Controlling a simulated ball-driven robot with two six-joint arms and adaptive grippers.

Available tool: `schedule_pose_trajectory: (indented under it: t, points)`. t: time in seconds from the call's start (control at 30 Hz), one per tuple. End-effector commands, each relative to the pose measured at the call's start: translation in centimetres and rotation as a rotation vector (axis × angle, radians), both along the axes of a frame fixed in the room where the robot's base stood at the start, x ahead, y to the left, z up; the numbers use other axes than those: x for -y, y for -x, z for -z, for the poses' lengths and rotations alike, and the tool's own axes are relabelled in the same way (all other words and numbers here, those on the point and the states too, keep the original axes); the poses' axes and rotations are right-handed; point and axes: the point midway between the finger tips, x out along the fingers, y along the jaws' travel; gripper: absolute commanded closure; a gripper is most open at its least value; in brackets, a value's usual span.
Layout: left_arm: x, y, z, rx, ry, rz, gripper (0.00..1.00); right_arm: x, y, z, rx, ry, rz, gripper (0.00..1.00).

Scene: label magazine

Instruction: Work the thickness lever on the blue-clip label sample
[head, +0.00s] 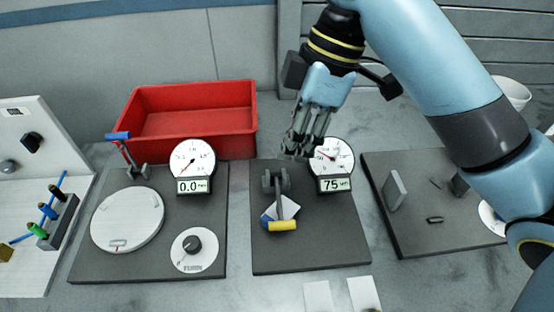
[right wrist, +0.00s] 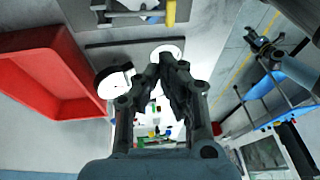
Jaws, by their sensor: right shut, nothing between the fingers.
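The thickness lever (head: 282,225) stands on the middle dark plate, with its yellow handle low toward the front. The yellow handle also shows at the top of the right wrist view (right wrist: 170,12). A white label sample with a blue part (head: 268,213) lies beneath the lever and is partly hidden by it. The thickness gauge (head: 333,157) behind it reads 75 on its display, and my gripper overlaps its left edge. My right gripper (head: 297,152) is shut and empty, pointing down behind the lever and apart from the handle. My left gripper is not in view.
A red bin (head: 190,93) stands at the back left. The left plate (head: 148,271) carries a blue-handled lever, a white disc, a gauge reading 0.0 and a knob. The right plate (head: 408,228) holds an upright grey block. Two white labels (head: 318,296) lie at the front.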

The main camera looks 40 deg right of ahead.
Motion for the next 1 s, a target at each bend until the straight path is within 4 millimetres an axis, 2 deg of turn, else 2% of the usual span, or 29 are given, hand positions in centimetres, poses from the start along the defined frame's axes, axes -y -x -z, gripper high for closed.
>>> schedule_pose_trajectory:
  t: [0.1, 0.27, 0.47, 0.6, 0.8, 1.0]
  points:
    - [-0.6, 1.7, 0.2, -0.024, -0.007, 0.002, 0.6, -0.6, 0.1, 1.6, -0.007, -0.004, 0.001, 1.0]
    - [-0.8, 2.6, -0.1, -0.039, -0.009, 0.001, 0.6, -1.7, -0.1, 4.7, -0.009, -0.005, 0.001, 1.0]
    - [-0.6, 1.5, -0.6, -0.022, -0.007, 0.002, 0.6, -2.9, -0.3, 8.7, -0.007, -0.003, 0.001, 1.0]
    - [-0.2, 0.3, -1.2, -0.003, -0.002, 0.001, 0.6, -3.2, 0.2, 10.8, -0.006, 0.0, -0.001, 1.0]
    - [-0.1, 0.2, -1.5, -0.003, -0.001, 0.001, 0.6, -3.5, 0.6, 12.5, -0.002, 0.0, -0.001, 1.0]
    - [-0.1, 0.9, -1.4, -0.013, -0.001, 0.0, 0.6, -3.5, 0.6, 12.8, -0.001, 0.0, -0.001, 1.0]
